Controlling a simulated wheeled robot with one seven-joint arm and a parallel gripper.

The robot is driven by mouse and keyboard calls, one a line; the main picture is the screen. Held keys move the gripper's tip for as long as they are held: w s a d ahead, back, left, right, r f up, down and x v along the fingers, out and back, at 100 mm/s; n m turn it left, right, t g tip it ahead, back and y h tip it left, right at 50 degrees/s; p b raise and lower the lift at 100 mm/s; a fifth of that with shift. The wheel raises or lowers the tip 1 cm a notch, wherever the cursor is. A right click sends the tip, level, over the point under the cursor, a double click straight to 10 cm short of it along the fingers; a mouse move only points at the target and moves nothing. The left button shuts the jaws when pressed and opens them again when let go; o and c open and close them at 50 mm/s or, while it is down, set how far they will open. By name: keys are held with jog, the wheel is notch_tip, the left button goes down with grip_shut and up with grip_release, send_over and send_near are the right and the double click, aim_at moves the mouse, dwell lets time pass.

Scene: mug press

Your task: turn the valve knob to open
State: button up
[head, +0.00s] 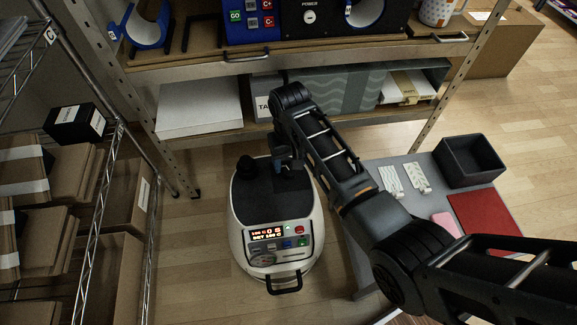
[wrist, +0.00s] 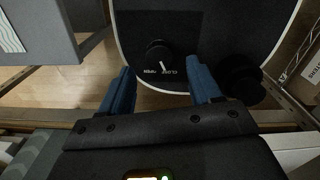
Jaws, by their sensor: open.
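The valve knob (wrist: 157,54) is a small round black knob with a white pointer line, on the dark top of the white machine (head: 236,222). In the wrist view the line slants down and right, toward small upside-down lettering that seems to read CLOSE; OPEN seems to stand left of it. My gripper (wrist: 160,68) is open, its blue fingers on the left and right of the knob with gaps, tips slightly nearer the camera. I cannot tell its height above the knob. In the head view my gripper (head: 285,160) is over the machine's far end and the knob is hidden.
A larger black knob (head: 246,166) stands beside it, close to my right finger in the wrist view. The machine's front has a lit display (head: 266,233) and a black handle (head: 284,283). Shelving (head: 190,136) stands behind; a grey table (head: 380,205) with a bin (head: 470,160) is right.

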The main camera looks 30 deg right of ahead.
aim_at(289, 170)
jog(key=shift+f+b, duration=0.4)
jog(key=shift+f, duration=1.3)
jog(key=c, duration=1)
